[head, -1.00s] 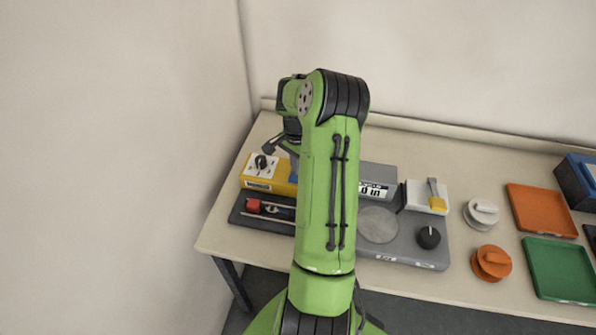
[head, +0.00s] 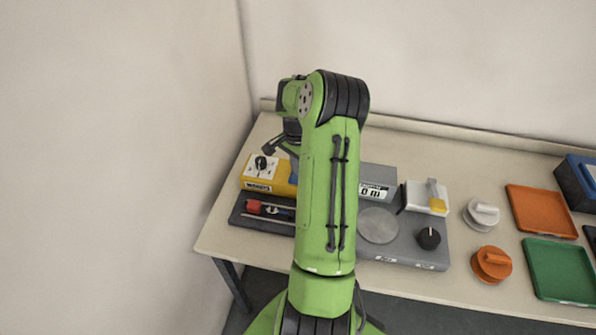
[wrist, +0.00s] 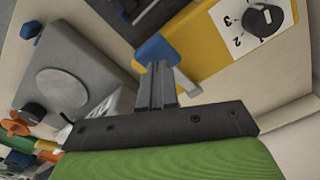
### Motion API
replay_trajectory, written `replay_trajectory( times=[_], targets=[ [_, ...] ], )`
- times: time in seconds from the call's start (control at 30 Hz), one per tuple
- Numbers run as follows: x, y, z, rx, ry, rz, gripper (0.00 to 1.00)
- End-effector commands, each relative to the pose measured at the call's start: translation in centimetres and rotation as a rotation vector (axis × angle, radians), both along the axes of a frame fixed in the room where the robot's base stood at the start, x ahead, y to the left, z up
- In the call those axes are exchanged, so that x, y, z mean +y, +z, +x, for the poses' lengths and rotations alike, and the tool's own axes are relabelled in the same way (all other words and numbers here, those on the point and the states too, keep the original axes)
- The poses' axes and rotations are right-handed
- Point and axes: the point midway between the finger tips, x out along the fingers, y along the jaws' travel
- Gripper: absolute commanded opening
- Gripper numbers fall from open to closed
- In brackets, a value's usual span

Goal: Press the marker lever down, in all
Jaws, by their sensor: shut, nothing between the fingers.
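The yellow unit (head: 283,188) with a white dial plate stands at the left of the bench. A blue part (head: 294,178) at its right side is mostly hidden by my arm; the wrist view shows a blue block (wrist: 156,50) against the yellow body. The frames do not clearly show which part is the marker lever. My gripper (wrist: 157,68) is shut and empty, its tips at the blue block; I cannot tell whether they touch. A pale bar (wrist: 187,84) shows just beside the fingers. In the head view, my arm hides the fingers.
A grey scale (head: 378,225) with a round plate and black knob (head: 428,238) stands right of my arm. A white block with a yellow part (head: 438,206) is behind it. Orange (head: 541,211) and green (head: 560,270) trays are right.

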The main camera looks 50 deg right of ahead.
Motion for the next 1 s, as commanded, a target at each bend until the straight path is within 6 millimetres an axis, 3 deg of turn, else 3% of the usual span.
replay_trajectory(
  times=[0.57, 0.83, 1.0],
  targets=[
    [0.0, -0.1, 0.0, 0.0, 0.0, 0.0, 0.0],
    [0.0, -2.2, 0.0, 0.001, -0.001, 0.0, 0.0],
    [0.0, -2.1, 0.0, 0.0, -0.001, 0.0, 0.0]
  ],
)
